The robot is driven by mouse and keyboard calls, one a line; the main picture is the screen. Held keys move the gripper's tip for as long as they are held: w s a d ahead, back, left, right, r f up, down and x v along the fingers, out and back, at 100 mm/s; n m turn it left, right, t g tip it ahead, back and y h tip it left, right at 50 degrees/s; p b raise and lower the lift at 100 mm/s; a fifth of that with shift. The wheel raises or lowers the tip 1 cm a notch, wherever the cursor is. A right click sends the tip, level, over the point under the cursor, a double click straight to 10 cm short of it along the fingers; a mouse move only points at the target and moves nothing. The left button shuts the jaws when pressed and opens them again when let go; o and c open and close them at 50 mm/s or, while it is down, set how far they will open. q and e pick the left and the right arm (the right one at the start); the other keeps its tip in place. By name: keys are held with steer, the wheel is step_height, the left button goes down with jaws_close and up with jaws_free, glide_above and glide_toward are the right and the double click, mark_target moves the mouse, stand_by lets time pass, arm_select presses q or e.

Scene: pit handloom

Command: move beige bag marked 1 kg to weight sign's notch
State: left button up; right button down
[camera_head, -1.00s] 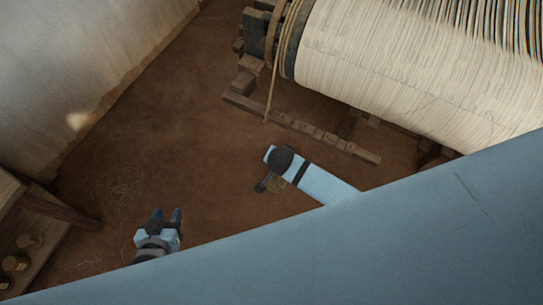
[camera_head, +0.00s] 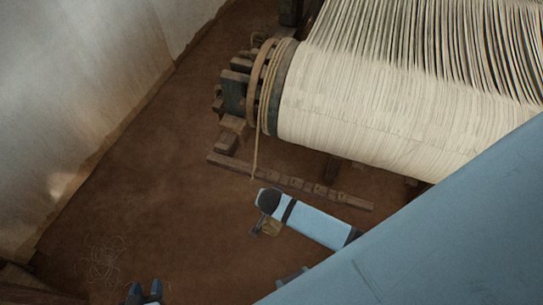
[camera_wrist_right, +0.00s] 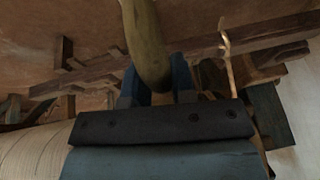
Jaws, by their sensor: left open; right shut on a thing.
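My right gripper (camera_head: 263,229) shows small and partly hidden under its blue wrist in the head view, just below the notched wooden bar. It is shut on a beige bag (camera_head: 272,228). In the right wrist view the bag (camera_wrist_right: 147,45) is an olive-beige long shape between the two dark fingers; its mark cannot be read. The wooden bar (camera_head: 290,182) with several notches or marks lies in front of the loom; I cannot tell which notch bears the weight sign. My left gripper (camera_head: 145,291) is open and empty at the bottom edge.
The loom's warp roller (camera_head: 370,115) with cream threads fills the upper right. A rope (camera_head: 256,150) hangs from its left end towards the bar. A pale wall (camera_head: 80,90) stands at left. The brown floor (camera_head: 150,190) between is mostly clear.

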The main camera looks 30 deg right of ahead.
steer(key=shift+w+d+f+b, duration=0.1)
steer(key=shift+w+d+b, duration=0.5)
steer(key=shift+w+d, duration=0.5)
steer(key=shift+w+d+f+b, duration=0.1)
steer(key=shift+w+d+b, duration=0.8)
steer(key=shift+w+d, duration=0.3)
steer(key=shift+w+d+f+b, duration=0.1)
steer(key=shift+w+d+b, duration=0.85)
steer(key=shift+d, duration=0.5)
steer(key=shift+w+d+f+b, duration=0.1)
steer(key=shift+w+d+b, duration=0.75)
steer(key=shift+w+d, duration=0.35)
steer(key=shift+d+f, duration=0.1)
steer(key=shift+f, duration=0.4)
steer(key=shift+s+f, duration=0.1)
steer(key=shift+f, duration=0.15)
arm_select(q)
steer(key=shift+n, duration=0.3)
steer(key=f, duration=0.5)
steer(key=shift+w+d+f, duration=0.25)
steer(key=shift+w+f, duration=0.1)
steer(key=shift+f, duration=0.1)
steer(key=shift+s+a+r, duration=0.1)
steer(key=shift+r, duration=0.15)
arm_select(e)
steer(key=shift+f, duration=0.3)
